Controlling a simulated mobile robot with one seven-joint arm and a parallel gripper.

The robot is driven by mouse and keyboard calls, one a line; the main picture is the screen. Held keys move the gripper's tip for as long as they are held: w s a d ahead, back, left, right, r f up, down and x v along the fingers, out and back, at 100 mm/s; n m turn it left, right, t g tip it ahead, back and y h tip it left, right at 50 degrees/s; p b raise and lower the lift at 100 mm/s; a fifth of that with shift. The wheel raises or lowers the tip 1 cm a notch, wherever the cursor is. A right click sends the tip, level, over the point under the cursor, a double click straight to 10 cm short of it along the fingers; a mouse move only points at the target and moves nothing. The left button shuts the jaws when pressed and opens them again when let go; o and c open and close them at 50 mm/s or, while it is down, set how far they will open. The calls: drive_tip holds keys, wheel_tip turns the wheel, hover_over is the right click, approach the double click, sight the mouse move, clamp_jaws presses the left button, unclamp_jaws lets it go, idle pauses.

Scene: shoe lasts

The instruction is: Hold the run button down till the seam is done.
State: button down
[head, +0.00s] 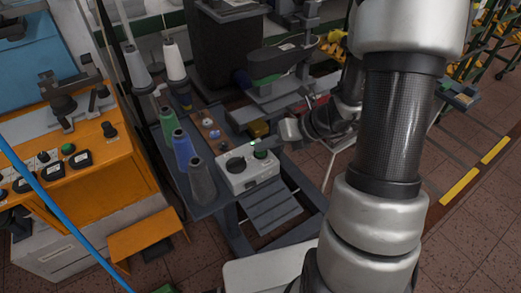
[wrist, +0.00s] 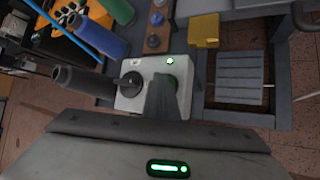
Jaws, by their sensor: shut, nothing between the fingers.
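The pale control box (head: 247,172) stands on the grey bench in the head view, and it also shows in the wrist view (wrist: 128,102). It has a black knob (wrist: 131,80), a lit green lamp (wrist: 169,61) and a green button (wrist: 173,81). My gripper (head: 264,146) is shut and empty, its fingertips over the green button. In the wrist view its fingers (wrist: 161,93) hide part of the button. I cannot tell whether they touch it or how far it is pressed. The dark sewing machine (head: 277,62) stands behind the box; its seam is not visible.
Green, blue and grey thread cones (head: 202,182) stand left of the box. A yellow block (head: 258,129) lies behind it. An orange machine (head: 95,180) stands at the left, and a slatted grey pedal (head: 270,210) sits below the bench.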

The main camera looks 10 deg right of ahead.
sight(265, 153)
drive_tip(key=shift+r+p, duration=0.9)
drive_tip(key=shift+r, duration=0.1)
wheel_tip(265, 153, up, 5)
drive_tip(key=p, duration=0.4)
drive_tip(key=shift+p, duration=0.4)
idle(2.6)
